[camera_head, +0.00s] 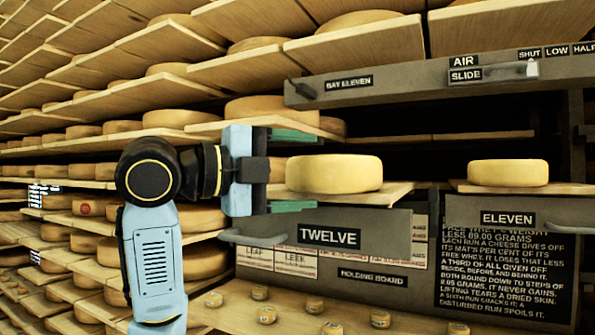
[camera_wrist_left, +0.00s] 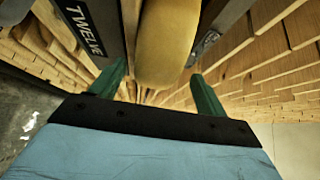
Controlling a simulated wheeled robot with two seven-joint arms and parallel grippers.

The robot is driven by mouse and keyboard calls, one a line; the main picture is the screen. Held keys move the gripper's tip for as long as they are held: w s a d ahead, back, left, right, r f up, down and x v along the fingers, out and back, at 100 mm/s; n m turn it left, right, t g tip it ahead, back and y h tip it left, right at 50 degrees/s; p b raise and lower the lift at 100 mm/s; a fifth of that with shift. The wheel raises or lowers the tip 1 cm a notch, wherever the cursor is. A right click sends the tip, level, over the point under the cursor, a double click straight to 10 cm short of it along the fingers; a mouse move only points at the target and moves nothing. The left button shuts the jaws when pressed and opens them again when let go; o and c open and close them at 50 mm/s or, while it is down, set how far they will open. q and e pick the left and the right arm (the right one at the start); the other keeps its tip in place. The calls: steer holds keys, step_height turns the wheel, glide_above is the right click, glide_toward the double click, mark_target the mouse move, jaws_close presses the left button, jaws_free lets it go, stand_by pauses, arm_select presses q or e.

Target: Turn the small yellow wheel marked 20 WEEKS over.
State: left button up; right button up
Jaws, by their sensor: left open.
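A yellow cheese wheel (camera_head: 345,175) sits flat on a board above the TWELVE label, and it also shows in the left wrist view (camera_wrist_left: 166,40). Another, smaller-looking yellow wheel (camera_head: 508,173) lies flat on the board above the ELEVEN label. I can read no 20 WEEKS mark on either. My left gripper (camera_head: 314,171) is open, its green fingers one above the other at the left side of the TWELVE wheel. In the left wrist view the gripper (camera_wrist_left: 158,80) has the wheel ahead between its fingers; I see no grip on it. My right gripper is not in view.
Several tiny cheeses, such as one (camera_head: 314,305), stand on a lower shelf (camera_head: 290,318). A grey panel with a handle (camera_head: 255,238) is below the TWELVE wheel. A grey rail with the AIR SLIDE (camera_head: 493,73) runs above. Shelves of large wheels fill the left.

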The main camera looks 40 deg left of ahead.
arm_select(q)
steer(key=shift+w+f, duration=0.1)
steer(key=shift+f, duration=0.1)
steer(key=shift+s+a, duration=0.25)
steer(key=shift+s, duration=0.2)
steer(key=b+v, duration=0.4)
steer(key=v, duration=0.8)
steer(key=shift+s+r, duration=0.2)
steer(key=shift+s, duration=0.1)
steer(key=shift+a, duration=0.1)
